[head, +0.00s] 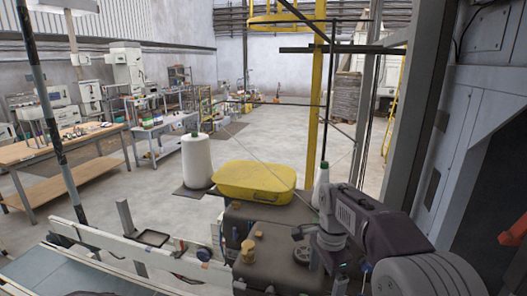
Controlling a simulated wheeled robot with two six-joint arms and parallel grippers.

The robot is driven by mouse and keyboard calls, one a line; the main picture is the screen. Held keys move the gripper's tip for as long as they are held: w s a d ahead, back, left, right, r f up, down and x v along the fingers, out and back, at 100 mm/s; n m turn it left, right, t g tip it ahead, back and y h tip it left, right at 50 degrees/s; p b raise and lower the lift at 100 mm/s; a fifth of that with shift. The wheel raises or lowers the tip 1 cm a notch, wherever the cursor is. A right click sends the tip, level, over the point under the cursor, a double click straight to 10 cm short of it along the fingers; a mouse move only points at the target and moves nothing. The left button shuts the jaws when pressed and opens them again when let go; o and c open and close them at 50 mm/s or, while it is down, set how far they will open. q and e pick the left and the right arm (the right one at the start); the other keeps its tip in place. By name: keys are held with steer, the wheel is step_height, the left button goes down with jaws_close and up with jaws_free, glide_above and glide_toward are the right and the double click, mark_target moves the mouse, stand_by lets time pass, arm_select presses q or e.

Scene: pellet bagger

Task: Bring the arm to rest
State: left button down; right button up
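My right arm (392,236) comes in from the lower right and is bent, with its wrist links (332,240) over the dark machine housing in the lower middle. The gripper at its end is not clear against the dark parts around it, and I cannot make out its fingers or anything held. My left arm and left gripper do not show in the head view.
A yellow lidded bin (254,181) and a white roll (196,162) stand ahead. A white cone (321,186) is beside the wrist. A yellow post (318,95) and grey cabinet (470,150) flank the right. A wooden workbench (50,150) is left; open floor lies beyond.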

steer(key=s+d+f+n+b, duration=0.1)
steer(key=s+f+n+b, duration=0.3)
steer(key=s+f+n, duration=0.3)
steer(key=s+d+f+n+t+b, duration=0.1)
steer(key=s+f+n+b, duration=0.2)
steer(key=s+f+n, duration=0.4)
step_height(320, 180, down, 8)
steer(key=s, duration=0.2)
steer(key=shift+s+d+n+b, duration=0.25)
steer(key=shift+s+n+b, duration=0.05)
steer(key=shift+n+b, duration=0.1)
